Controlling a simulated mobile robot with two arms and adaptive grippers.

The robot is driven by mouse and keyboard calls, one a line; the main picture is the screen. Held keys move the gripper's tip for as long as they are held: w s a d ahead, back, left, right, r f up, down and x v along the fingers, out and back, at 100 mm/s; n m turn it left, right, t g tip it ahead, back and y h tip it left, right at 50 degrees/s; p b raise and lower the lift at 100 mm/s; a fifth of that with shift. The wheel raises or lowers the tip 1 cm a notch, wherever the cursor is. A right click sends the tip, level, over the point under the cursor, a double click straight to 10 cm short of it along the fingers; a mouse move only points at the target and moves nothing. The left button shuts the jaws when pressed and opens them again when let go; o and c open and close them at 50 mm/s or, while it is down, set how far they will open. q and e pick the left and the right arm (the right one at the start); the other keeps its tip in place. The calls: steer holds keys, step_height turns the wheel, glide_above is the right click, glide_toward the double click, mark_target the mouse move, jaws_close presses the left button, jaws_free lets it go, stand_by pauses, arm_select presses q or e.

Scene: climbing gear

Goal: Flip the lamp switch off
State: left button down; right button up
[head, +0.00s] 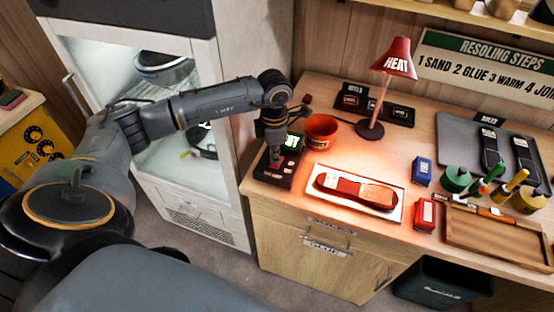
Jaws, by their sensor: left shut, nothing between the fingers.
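The red lamp (398,58) marked HEAT stands on the workbench and casts a warm glow over a shoe sole (356,190) on a white tray (402,211). A black control box (293,158) with a green display and small red parts sits at the bench's left front corner. My left gripper (275,163) is shut and empty, pointing down at the box, its tips at or just above the top. I cannot tell whether they touch. A black panel (398,113) with small switch-like parts lies behind the lamp base. Which part is the lamp switch is unclear. My right gripper is out of view.
A red cup (321,131) stands close right of my left gripper. A blue box (422,171), a red box (425,214), several bottles and a wooden tray (497,238) are farther right. A white cabinet (227,120) with a glass front stands left of the bench.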

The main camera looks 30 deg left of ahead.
arm_select(q)
steer(key=shift+f+b, duration=0.5)
steer(key=shift+f, duration=0.1)
steer(key=shift+r, duration=0.1)
steer(key=shift+r+p, duration=2)
steer(key=shift+r, duration=1.45)
